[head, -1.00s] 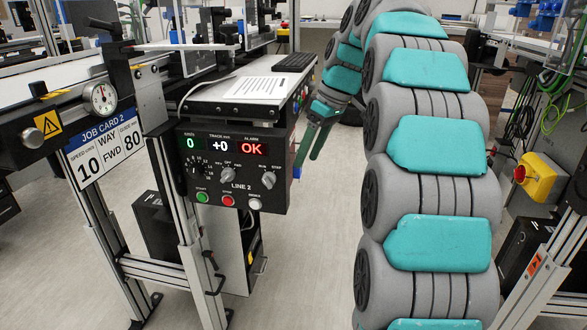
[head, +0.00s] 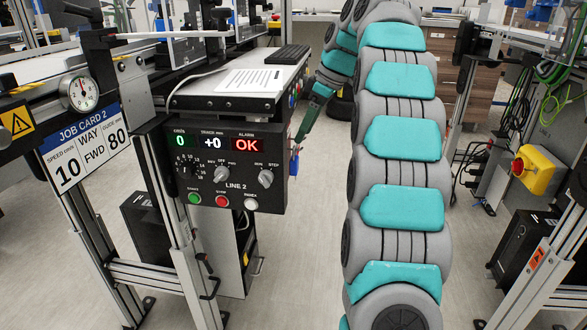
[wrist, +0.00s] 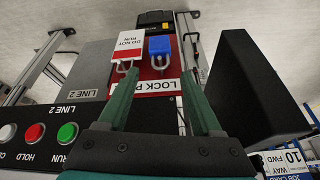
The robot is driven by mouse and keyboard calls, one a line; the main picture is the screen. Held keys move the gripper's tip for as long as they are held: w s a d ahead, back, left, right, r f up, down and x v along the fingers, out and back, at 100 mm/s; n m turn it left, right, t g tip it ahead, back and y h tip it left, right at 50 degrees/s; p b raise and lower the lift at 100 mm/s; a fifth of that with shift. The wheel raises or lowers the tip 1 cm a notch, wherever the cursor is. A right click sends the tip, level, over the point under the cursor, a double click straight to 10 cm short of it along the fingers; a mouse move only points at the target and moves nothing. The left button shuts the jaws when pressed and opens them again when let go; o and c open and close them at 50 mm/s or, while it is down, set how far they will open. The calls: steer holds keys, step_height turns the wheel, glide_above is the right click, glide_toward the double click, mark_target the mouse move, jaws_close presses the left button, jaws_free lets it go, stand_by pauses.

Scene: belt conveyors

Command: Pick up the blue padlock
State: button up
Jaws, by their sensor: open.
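The blue padlock (wrist: 160,46) hangs by its shackle on a red lock board (wrist: 154,74) in the wrist view. A red-and-white DO NOT RUN tag (wrist: 129,46) hangs just left of it. My gripper (wrist: 160,80) is open and empty; its green fingers point toward the board, one on each side of the padlock in the picture, apart from it. In the head view my gripper (head: 301,138) is at the right side of the LINE 2 control box, partly hidden. A small blue patch there (head: 293,165) is too small to identify surely.
The LINE 2 control box (head: 228,165) stands close left of my gripper, with a shelf holding a paper and keyboard (head: 280,55) above. In the wrist view a dark panel (wrist: 255,85) stands at right. Floor right of the box is clear.

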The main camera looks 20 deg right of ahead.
mark_target(294, 159)
steer(key=shift+x, duration=2.5)
steer(key=shift+s, duration=0.1)
jaws_close()
